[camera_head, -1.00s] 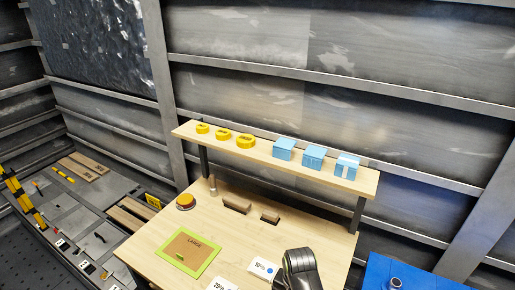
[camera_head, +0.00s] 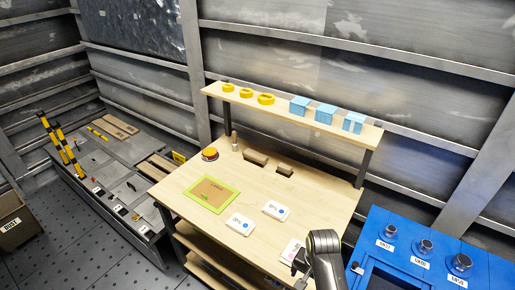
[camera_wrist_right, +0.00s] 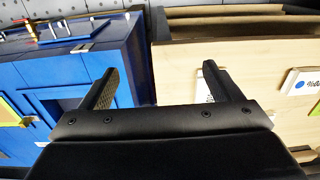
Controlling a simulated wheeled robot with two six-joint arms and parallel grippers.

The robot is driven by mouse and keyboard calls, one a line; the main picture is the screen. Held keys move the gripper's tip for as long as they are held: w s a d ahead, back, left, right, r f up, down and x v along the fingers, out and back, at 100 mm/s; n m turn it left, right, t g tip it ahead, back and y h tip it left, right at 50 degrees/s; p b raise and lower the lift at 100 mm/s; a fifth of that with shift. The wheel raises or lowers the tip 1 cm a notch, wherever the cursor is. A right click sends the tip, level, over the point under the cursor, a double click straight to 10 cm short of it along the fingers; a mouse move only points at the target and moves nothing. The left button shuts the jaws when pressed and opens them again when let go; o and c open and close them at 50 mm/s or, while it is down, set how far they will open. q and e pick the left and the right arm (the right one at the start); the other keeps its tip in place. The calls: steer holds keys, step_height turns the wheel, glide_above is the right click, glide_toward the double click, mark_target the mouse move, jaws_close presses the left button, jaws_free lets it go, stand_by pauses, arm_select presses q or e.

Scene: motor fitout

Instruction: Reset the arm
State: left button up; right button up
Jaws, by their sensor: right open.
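My right gripper (camera_wrist_right: 156,88) shows in the right wrist view with its two dark fingers spread wide apart and nothing between them. Beyond the fingers are the blue cabinet (camera_wrist_right: 70,70) on the left and the light wooden workbench (camera_wrist_right: 240,75) on the right. In the head view my right arm (camera_head: 325,255) rises from the bottom edge in front of the bench's right front corner; its fingers cannot be made out clearly there. My left gripper is not in view.
The blue cabinet (camera_head: 376,232) stands to the right. Open dark floor (camera_head: 90,240) lies at left.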

steer(key=s+d+n+t, duration=0.1)
steer(key=s+d+n, duration=0.1)
steer(key=s+d, duration=0.8)
steer(key=s+d+r+n+t+h, duration=0.2)
steer(key=s+d+r+n, duration=0.25)
steer(key=s+r, duration=0.6)
step_height(320, 180, down, 35)
steer(key=s+d+g+b, duration=0.1)
steer(key=d+b, duration=0.1)
steer(key=b, duration=0.6)
arm_select(q)
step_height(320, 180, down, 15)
steer(key=b, duration=0.6)
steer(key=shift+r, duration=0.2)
arm_select(e)
steer(key=s+f, duration=0.7)
steer(key=f, duration=0.4)
steer(key=s+a+f+g+y, duration=0.1)
steer(key=s+f, duration=0.7)
steer(key=f, duration=0.3)
steer(key=shift+s, duration=0.2)
